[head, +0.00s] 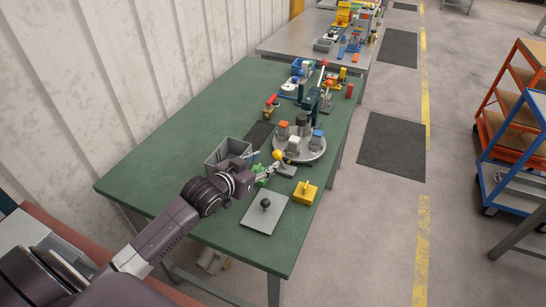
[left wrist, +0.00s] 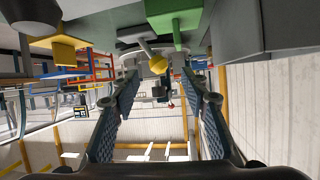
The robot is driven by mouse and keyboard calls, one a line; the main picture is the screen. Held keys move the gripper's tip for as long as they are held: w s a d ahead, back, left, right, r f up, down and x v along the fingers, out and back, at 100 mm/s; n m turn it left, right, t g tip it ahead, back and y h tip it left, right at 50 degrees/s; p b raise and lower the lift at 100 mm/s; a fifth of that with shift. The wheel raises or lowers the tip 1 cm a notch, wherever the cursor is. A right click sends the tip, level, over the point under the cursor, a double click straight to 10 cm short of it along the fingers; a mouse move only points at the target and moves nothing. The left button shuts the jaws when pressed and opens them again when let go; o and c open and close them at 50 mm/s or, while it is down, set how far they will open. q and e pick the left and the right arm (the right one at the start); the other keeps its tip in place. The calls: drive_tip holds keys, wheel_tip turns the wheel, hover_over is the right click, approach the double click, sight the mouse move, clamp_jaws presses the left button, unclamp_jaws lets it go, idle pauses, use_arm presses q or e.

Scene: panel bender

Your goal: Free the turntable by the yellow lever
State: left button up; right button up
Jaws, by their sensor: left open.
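The turntable (head: 316,154) is a round grey disc on the green table (head: 180,165). It carries several blocks with coloured tops. The yellow lever (head: 277,155) shows as a yellow ball at the turntable's near left side. In the left wrist view, the lever's yellow ball (left wrist: 157,65) sits on a grey rod and appears between my fingers, toward the tips. My left gripper (head: 275,168) is open and empty, close to the lever. It also shows in the left wrist view (left wrist: 163,85), with a gap between both fingers and the ball. My right gripper is not in view.
A grey open bin (head: 229,151) and a green piece (head: 261,172) are close to my left gripper. A yellow block (head: 305,193) and a grey plate with a black knob (head: 264,217) lie nearer the front. A dark green post (head: 311,101) stands behind the turntable.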

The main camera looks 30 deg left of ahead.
sight(275, 156)
use_arm(q)
drive_tip(key=x, duration=0.6)
drive_tip(key=shift+w+d+p, duration=0.1)
drive_tip(key=shift+w+p, duration=0.05)
drive_tip(key=shift+p, duration=0.25)
drive_tip(key=shift+w+f, duration=0.1)
drive_tip(key=shift+w, duration=0.2)
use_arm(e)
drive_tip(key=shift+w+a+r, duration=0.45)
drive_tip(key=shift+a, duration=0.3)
use_arm(q)
drive_tip(key=shift+c, duration=0.9)
clamp_jaws()
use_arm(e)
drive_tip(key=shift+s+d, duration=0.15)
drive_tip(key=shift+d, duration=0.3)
